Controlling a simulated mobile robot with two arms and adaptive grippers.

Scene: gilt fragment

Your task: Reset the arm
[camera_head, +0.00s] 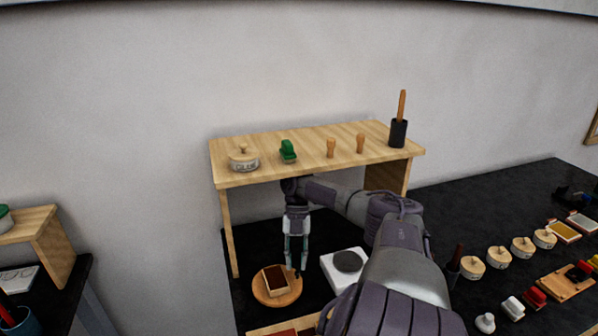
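My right arm (400,265) comes in from the bottom right and reaches under the front of the wooden shelf (270,172). My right gripper (296,262) points down, its two thin fingers apart with nothing visible held between them. It is just above the right edge of a round wooden board (264,295). A small square dish with dark red-brown contents (276,280) sits on that board, left of the fingertips. My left gripper is out of the frame.
On the shelf stand a lidded jar (243,160), a green object (288,152), two wooden pegs (331,148) and a black holder with a wooden handle (398,133). A white square burner (345,266) is beside my forearm.

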